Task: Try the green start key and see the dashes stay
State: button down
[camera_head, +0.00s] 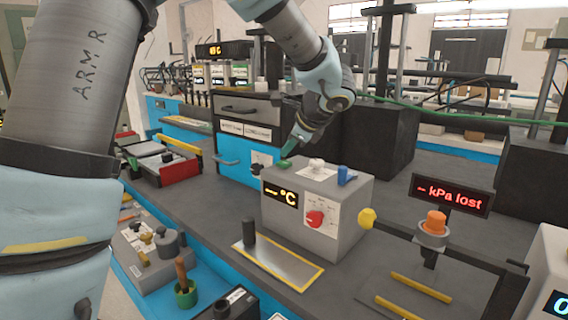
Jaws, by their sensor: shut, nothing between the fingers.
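A grey box (343,237) stands on the bench with a dark display (280,194) on its front showing yellow dashes and "°C". A small green key (284,163) is on the box's top at the back left. My gripper (289,151) reaches down from above with its fingers shut and empty, its tips right at the green key. I cannot tell whether the tips touch or press it. The fingers are small in view and partly dark against the background.
A yellow-edged plate (290,272) lies in front.

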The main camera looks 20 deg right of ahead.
aim_at(287, 163)
jog(key=shift+f+b, duration=0.3)
jog(key=shift+f, duration=0.05)
jog(key=shift+f+b, duration=0.4)
jog(key=shift+f, duration=0.05)
dwell(0.5)
jog(key=shift+r, duration=0.1)
jog(key=shift+r+p, duration=0.6)
jog(key=shift+r, duration=0.15)
notch_tip(287, 163, up, 5)
jog(key=p, duration=0.4)
jog(key=shift+r, duration=0.1)
jog(key=shift+a, duration=0.1)
dwell(0.8)
